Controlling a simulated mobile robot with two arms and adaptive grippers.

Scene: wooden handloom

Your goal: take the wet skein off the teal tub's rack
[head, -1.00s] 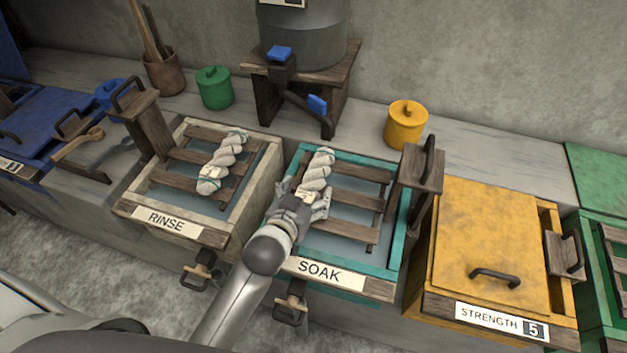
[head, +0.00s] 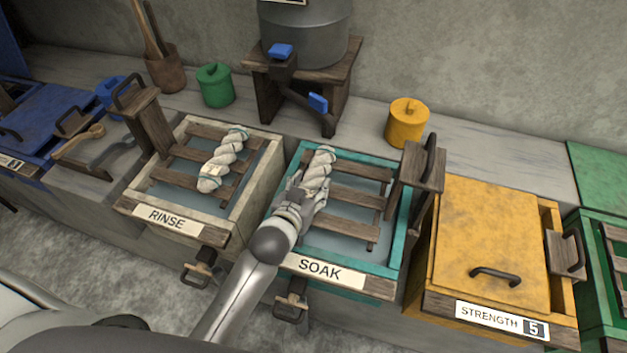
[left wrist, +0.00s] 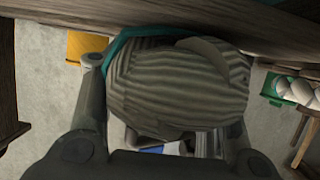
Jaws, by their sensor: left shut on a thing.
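The teal tub (head: 404,228) labelled SOAK stands in the middle of the head view, with a slatted wooden rack (head: 352,198) across it. A white twisted skein (head: 319,172) lies at the rack's left end, its upper part in sight. My left gripper (head: 303,192) is shut on the lower part of this skein and hides it in the head view. In the left wrist view the skein (left wrist: 178,88) fills the space between the two fingers, its strands close to the camera, with a teal band at its upper edge. My right gripper is not in view.
The RINSE tub (head: 262,187) to the left carries another white skein (head: 224,160) on its rack. A wooden block with a handle (head: 421,165) rises at the teal tub's right rim. The yellow tub's lid (head: 492,240) is closed. A yellow pot (head: 407,122) stands behind.

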